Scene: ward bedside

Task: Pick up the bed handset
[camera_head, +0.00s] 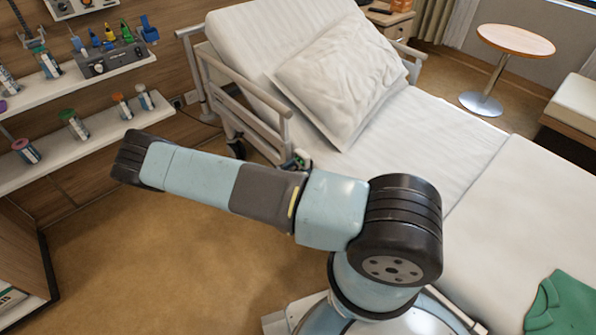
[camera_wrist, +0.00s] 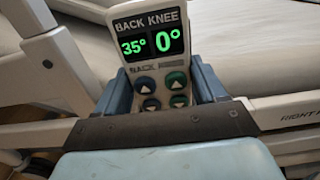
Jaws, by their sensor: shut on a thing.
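The bed handset (camera_wrist: 150,22) fills the upper middle of the wrist view. It is a pale unit with a dark screen reading BACK 35° and KNEE 0° in green. Below the screen are dark blue and green buttons with white arrows. My gripper (camera_wrist: 160,78) is shut on the handset, with one blue-grey finger on each side of it. The handset's lower end is hidden behind my gripper's dark front edge. In the head view my arm hides my gripper and most of the area around it; a small dark and green bit shows by the bed rail, too small to tell.
The bed (camera_head: 440,130) with a raised back and a pillow (camera_head: 340,75) fills the right. Its side rail (camera_head: 240,95) is close to my arm; rail bars also show behind the handset. Wall shelves (camera_head: 85,135) with bottles stand left. The floor (camera_head: 150,265) between is clear.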

